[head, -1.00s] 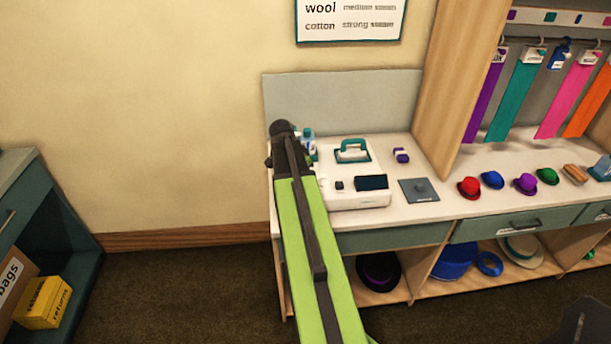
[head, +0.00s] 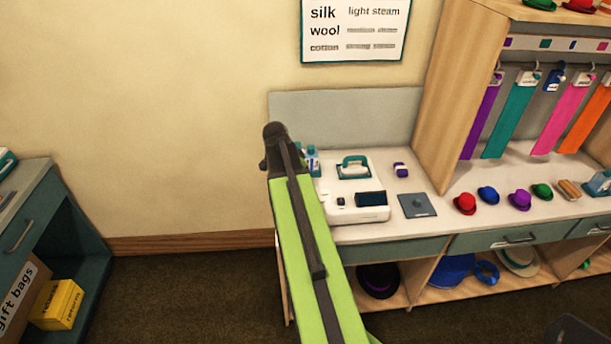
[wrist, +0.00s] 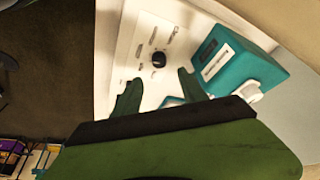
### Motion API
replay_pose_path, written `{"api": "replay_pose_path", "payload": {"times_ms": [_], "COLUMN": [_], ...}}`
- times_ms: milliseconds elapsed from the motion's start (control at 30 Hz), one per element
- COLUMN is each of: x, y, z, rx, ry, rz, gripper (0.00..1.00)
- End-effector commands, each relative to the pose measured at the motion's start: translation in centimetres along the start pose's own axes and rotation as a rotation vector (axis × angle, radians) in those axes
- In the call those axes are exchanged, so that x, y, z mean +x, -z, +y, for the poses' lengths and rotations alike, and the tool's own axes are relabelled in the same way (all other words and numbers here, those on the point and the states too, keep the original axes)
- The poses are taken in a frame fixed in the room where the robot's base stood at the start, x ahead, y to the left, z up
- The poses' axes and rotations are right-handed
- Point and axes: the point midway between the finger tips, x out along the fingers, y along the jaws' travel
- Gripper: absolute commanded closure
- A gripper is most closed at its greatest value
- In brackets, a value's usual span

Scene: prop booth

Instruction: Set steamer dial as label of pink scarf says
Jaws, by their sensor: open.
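The pink scarf (head: 561,118) hangs on the rail at the right. Its white label (head: 584,79) is too small to read. A wall chart (head: 355,30) pairs silk with light steam; its wool and cotton settings are blurred.
A teal box-like thing (wrist: 238,62) lies right of the knob in the wrist view. A blue bottle (head: 312,160) stands behind my arm. Purple (head: 480,122), teal (head: 512,115) and orange (head: 586,120) scarves hang near the pink one. Several small hats and a grey plate (head: 416,206) sit on the counter.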

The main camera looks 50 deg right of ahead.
Motion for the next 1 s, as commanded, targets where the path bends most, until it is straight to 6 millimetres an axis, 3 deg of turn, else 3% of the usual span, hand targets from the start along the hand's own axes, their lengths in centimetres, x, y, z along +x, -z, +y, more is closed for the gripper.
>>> {"api": "replay_pose_path", "payload": {"times_ms": [33,100,300,867,967,1000], "x": [-2.5,-4.2,-7.5,-7.6,-7.6,-7.7], "y": [0.4,0.4,0.2,0.0,-1.8,-3.5], "z": [0.1,0.0,0.0,0.0,-1.1,-2.0], "rx": [-0.001,-0.001,0.0,0.0,-0.027,-0.054], "ry": [0.0,0.001,0.001,0.001,0.012,0.023], "rz": [0.0,0.0,0.0,0.0,-0.001,-0.001], "gripper": [0.5,0.5,0.5,0.5,0.5,0.5]}}
